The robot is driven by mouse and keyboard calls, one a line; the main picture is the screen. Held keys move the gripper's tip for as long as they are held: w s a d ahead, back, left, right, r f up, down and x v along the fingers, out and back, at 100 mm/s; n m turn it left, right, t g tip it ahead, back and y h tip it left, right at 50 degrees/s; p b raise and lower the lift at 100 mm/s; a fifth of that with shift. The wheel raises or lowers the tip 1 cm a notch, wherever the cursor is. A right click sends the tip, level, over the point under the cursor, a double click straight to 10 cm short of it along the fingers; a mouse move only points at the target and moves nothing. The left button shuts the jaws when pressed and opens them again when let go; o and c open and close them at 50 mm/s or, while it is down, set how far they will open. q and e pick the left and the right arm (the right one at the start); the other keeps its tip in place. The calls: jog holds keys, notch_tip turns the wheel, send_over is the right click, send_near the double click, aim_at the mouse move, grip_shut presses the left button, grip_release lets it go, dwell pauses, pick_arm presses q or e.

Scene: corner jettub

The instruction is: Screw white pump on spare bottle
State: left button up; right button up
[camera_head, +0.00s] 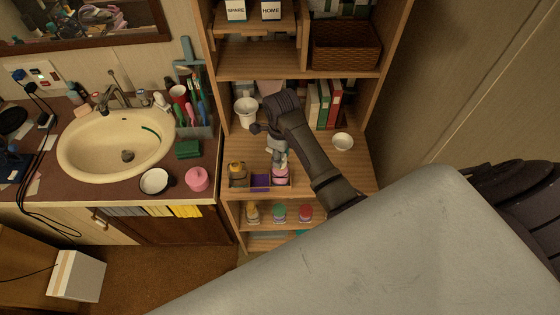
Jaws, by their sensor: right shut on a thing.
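My right gripper (277,150) reaches down over the middle shelf, shut on a small whitish thing that looks like the white pump; the fingers hide much of it. Directly below is a pink bottle (281,177) near the shelf's front edge. The held thing is right over its top; I cannot tell whether it touches or is threaded on. A bottle with an amber top (237,170) stands to the left, with a purple compartment (261,183) between. Which bottle is the spare one is not readable. My left gripper is not in view.
The wooden shelf unit (355,165) holds a white cup (245,112), binders (325,104), and a white bowl (343,142). Several capped bottles (279,213) stand below. SPARE (236,10) and HOME (271,10) signs are above. A sink counter (212,180) is left.

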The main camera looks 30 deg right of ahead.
jog(key=o, duration=1.1)
